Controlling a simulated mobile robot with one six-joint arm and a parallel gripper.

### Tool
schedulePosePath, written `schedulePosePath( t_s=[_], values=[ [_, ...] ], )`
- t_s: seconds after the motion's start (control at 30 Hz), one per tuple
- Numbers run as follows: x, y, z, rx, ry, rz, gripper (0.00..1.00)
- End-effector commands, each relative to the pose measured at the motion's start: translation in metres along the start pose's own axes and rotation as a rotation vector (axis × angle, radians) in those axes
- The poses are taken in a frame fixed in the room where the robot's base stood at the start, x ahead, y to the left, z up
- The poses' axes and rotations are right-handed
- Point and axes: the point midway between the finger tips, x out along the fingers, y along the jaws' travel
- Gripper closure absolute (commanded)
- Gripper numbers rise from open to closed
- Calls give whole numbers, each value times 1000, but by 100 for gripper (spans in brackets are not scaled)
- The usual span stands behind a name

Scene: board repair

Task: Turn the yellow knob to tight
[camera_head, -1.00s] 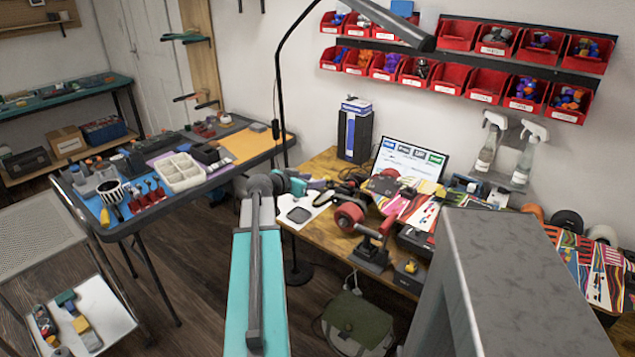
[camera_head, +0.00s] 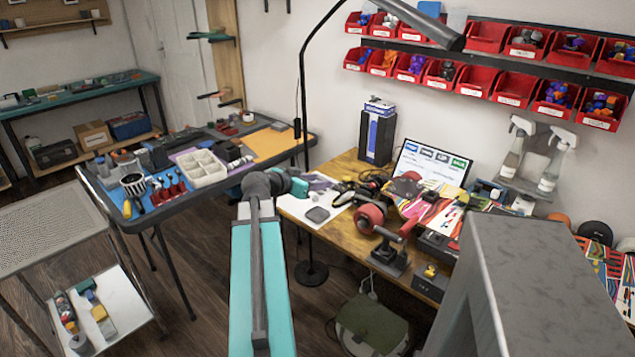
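A small yellow knob (camera_head: 431,271) sits on a dark box (camera_head: 431,282) at the front right edge of the wooden workbench (camera_head: 345,237). It is too small to tell how far it is turned. My teal arm reaches forward from the bottom of the picture, and its far end (camera_head: 292,186) is over the bench's left edge, left of the knob and well apart from it. My gripper's fingers cannot be made out there against the clutter.
A red-wheeled part on a dark stand (camera_head: 388,258) is just left of the knob. A large grey block (camera_head: 545,285) fills the lower right. A lamp pole (camera_head: 304,120) rises behind my arm. A green bag (camera_head: 372,325) lies on the floor before the bench.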

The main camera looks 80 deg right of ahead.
Motion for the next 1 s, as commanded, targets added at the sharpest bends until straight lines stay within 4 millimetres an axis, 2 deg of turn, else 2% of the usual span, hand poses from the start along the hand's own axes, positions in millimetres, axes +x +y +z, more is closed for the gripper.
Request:
schedulePosePath(
  t_s=[0.17,0.27,0.37,0.47,0.7,0.83,1.0],
  values=[
    [-2,-4,7,-11,-9,-7,60],
    [-7,-14,23,-38,-31,-21,60],
    [-17,-29,51,-86,-68,-45,60],
    [-32,-49,90,-154,-120,-81,60],
    [-85,-92,209,-374,-266,-186,60],
    [-120,-105,275,-503,-341,-246,60],
    [-167,-110,357,-675,-432,-321,60]
  ],
)
